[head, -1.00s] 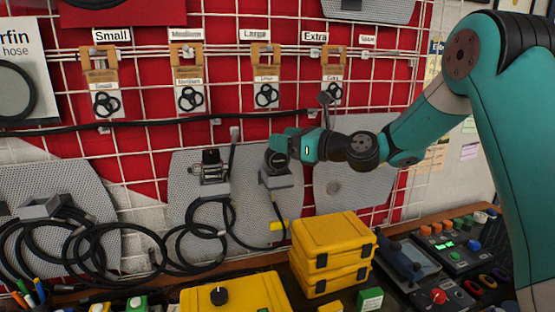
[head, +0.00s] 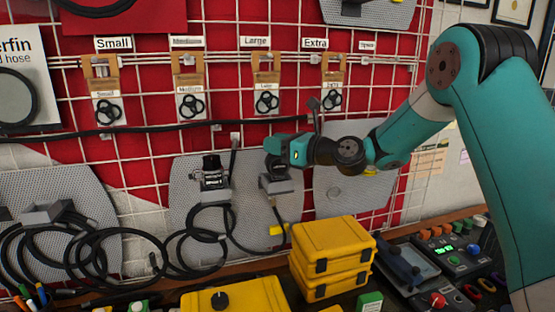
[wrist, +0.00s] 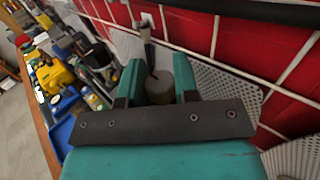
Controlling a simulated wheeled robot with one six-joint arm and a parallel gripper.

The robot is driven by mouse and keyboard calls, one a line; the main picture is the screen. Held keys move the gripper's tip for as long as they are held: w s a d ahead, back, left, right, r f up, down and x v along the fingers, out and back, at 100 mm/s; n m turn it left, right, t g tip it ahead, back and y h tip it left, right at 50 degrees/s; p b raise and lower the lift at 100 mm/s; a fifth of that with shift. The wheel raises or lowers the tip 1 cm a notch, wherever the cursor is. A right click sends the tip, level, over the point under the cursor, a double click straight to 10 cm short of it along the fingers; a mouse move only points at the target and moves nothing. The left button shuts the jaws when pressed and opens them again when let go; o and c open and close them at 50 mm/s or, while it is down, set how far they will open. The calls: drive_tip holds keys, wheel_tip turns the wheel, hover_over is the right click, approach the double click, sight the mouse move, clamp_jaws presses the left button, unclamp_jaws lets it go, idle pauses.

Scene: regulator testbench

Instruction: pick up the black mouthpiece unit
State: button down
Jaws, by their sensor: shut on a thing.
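The black mouthpiece unit (head: 277,171) is a dark rounded piece just above a grey bracket (head: 276,187) on the perforated panel in the head view. My gripper (head: 276,148) reaches in from the right at the unit's top. In the wrist view a dark grey cylinder (wrist: 158,88) sits between the two teal fingers of my gripper (wrist: 158,80), which are shut on it. Much of the unit is hidden by the fingers. I cannot tell whether it still touches the bracket.
Another black device (head: 212,172) sits on the panel to the left, above coiled black hoses (head: 95,250). Stacked yellow cases (head: 330,250) and a control panel (head: 455,255) stand below. A red wall with a white grid is close behind.

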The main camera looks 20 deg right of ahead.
drive_tip(key=shift+r, duration=0.15)
drive_tip(key=shift+r, duration=0.25)
drive_tip(key=r, duration=0.1)
drive_tip(key=b, duration=0.1)
drive_tip(key=r, duration=0.1)
drive_tip(key=shift+s+d+r, duration=0.2)
drive_tip(key=shift+d+r, duration=0.05)
drive_tip(key=shift+r, duration=0.05)
drive_tip(key=b+v, duration=0.5)
drive_tip(key=v, duration=1.2)
drive_tip(key=shift+s+b, duration=0.3)
